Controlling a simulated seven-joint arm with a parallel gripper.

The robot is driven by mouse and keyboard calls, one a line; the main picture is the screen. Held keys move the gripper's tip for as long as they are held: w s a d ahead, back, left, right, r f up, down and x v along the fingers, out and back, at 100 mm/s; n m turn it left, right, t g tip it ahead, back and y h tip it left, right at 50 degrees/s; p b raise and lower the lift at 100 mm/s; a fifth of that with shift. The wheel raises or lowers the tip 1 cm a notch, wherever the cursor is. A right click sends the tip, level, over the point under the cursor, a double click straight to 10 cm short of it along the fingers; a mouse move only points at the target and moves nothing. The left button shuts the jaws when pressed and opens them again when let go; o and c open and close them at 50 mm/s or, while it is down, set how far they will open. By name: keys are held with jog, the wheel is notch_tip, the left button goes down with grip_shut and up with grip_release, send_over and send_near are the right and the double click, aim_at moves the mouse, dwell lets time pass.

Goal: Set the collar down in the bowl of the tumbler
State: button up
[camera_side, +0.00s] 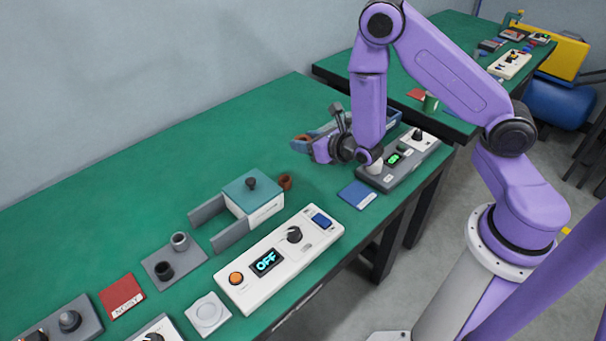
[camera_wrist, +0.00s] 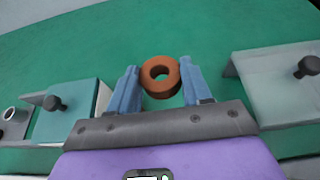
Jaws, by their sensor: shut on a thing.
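My gripper (camera_side: 305,147) points left, held above the green table. Its blue fingers (camera_wrist: 158,88) are shut on the collar, an orange-brown ring (camera_wrist: 160,65) with its hole facing the wrist camera. The collar (camera_side: 301,138) is small and partly covered by the fingers in the side view. A teal-topped unit (camera_side: 245,190) with a black knob and grey side plates stands left of and nearer than my gripper; its teal top (camera_wrist: 68,120) shows at left in the wrist view. A small brown cup-like part (camera_side: 285,182) is at its right end. I cannot tell which part is the tumbler's bowl.
A white control box (camera_side: 275,262) reading OFF stands in front of the teal-topped unit. A grey block with a knob (camera_wrist: 275,85) is at right in the wrist view. A blue card (camera_side: 357,195) and grey panel (camera_side: 390,172) lie at right. The table's back left is clear.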

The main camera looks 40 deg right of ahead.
aim_at(307, 177)
jog(key=shift+f, duration=0.1)
jog(key=shift+f, duration=4.65)
jog(key=shift+f, duration=0.25)
jog(key=o, duration=1.2)
